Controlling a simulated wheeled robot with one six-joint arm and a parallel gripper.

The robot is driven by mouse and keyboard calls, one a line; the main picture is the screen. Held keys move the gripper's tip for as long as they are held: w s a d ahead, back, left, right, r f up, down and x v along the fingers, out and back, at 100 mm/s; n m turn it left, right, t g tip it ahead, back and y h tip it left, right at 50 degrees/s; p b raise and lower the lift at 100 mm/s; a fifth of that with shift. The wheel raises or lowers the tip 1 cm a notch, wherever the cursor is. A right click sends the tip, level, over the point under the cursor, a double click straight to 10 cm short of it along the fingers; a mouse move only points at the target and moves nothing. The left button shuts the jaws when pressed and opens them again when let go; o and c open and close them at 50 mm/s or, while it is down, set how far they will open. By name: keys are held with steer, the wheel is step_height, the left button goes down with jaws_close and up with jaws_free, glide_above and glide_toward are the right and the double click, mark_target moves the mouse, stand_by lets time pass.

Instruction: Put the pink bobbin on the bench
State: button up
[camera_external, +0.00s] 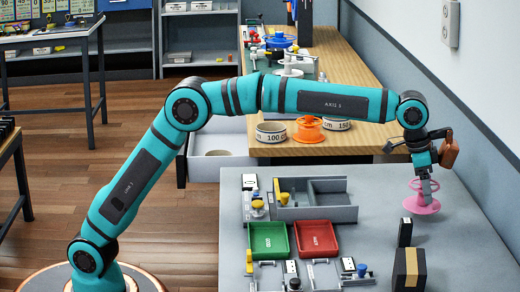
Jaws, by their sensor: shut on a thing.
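The pink bobbin (421,208) is at the right of the grey bench (350,185), below my gripper (424,188). My gripper points down and is shut on the bobbin's upper part. The bobbin looks upright, with its wide lower flange close to the bench top. I cannot tell from this view whether it touches the surface. The fingertips are small here and partly merge with the bobbin.
A black block (405,232) and a dark box with a tan stripe (409,268) stand in front of the bobbin. Green (268,256) and red (333,254) trays and a grey divided tray (345,214) lie to the left. An orange spool (309,130) is on the wooden table behind.

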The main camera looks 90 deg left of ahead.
mark_target(414, 184)
steer(key=shift+f, duration=1.7)
steer(key=o, duration=1)
steer(key=shift+f, duration=0.15)
steer(key=shift+o, duration=0.2)
steer(key=v, duration=1.2)
